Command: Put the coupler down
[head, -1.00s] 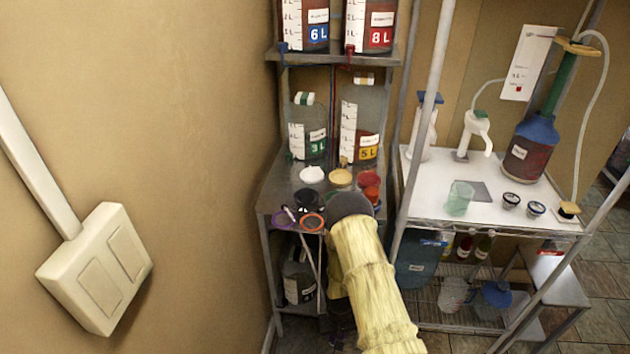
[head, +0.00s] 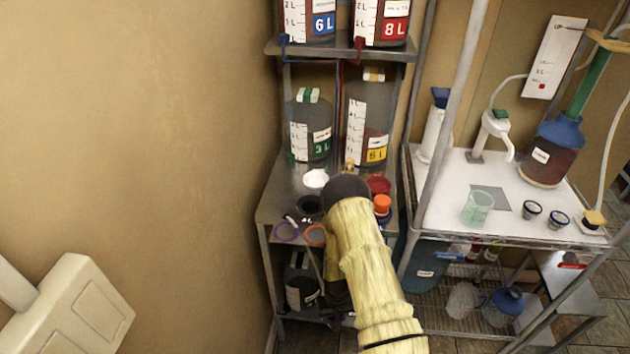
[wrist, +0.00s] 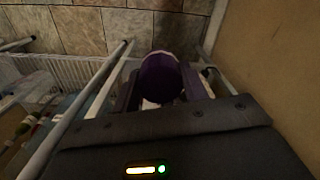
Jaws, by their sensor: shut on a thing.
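In the wrist view my gripper (wrist: 163,92) is shut on a dark purple round piece, which I take to be the coupler (wrist: 160,76). Its lower part is hidden between the fingers. Tiled floor and a wire rack show beyond it. In the head view my yellow-sleeved arm reaches to the front of the metal shelf unit (head: 283,193), and its dark joint covers part of the worktop. I cannot make out the coupler or the fingertips clearly in the head view.
The worktop holds a white lid (head: 316,178), a black cup (head: 309,206), a purple ring (head: 286,230), an orange ring (head: 315,235), a red dish (head: 378,185) and an orange-capped jar (head: 382,205). Carboys (head: 309,130) stand behind. A white table (head: 440,195) is at right, a wall at left.

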